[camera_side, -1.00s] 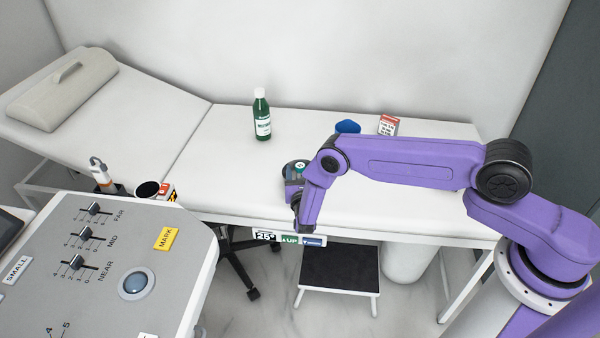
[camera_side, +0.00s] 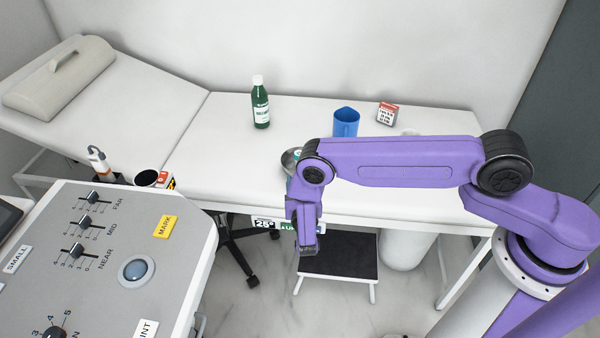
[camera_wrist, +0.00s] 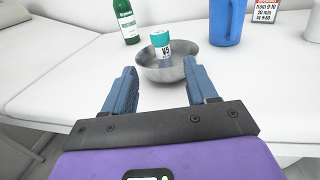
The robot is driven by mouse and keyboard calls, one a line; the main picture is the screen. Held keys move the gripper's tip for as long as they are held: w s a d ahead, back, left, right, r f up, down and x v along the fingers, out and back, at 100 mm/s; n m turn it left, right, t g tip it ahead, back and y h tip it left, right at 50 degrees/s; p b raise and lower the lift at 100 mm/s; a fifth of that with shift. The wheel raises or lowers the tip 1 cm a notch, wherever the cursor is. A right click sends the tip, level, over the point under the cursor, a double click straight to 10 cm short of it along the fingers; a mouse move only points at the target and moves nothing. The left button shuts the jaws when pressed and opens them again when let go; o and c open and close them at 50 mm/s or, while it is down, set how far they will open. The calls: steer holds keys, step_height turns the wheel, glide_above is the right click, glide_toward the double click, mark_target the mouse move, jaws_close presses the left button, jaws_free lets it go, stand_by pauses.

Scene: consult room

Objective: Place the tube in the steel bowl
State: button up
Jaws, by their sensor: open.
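The steel bowl (camera_wrist: 160,73) stands on the white couch, straight ahead of my gripper in the wrist view. The tube (camera_wrist: 161,46), white with a teal cap and a "V9" label, stands in the bowl, slightly tilted, its lower end inside the rim. My gripper (camera_wrist: 161,72) is open, with nothing between its two blue fingers. It is on the near side of the bowl, apart from the tube.
A control panel (camera_side: 110,240) fills the near left. A dark-topped step (camera_side: 339,256) stands below the couch.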

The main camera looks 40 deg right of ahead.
steer(key=shift+v, duration=0.75)
steer(key=s+d+r+m+g+h, duration=0.1)
steer(key=s+d+r+m+g, duration=0.25)
steer(key=r, duration=0.55)
steer(key=s+r+m+g+h, duration=0.1)
steer(key=s+r+m+g, duration=0.2)
steer(key=r+m+g, duration=0.5)
steer(key=s+d+r+m+g+y, duration=0.1)
steer(key=s+r+y, duration=0.3)
steer(key=s, duration=0.5)
steer(key=s+d+r+m+g+y, duration=0.1)
steer(key=s+r+y, duration=0.3)
steer(key=s, duration=0.6)
steer(key=s+d+r+m+g+y, duration=0.1)
steer(key=s+r+m+y, duration=0.2)
steer(key=s, duration=0.7)
steer(key=shift+r+y, duration=0.55)
steer(key=shift+y, duration=0.15)
steer(key=shift+d, duration=0.1)
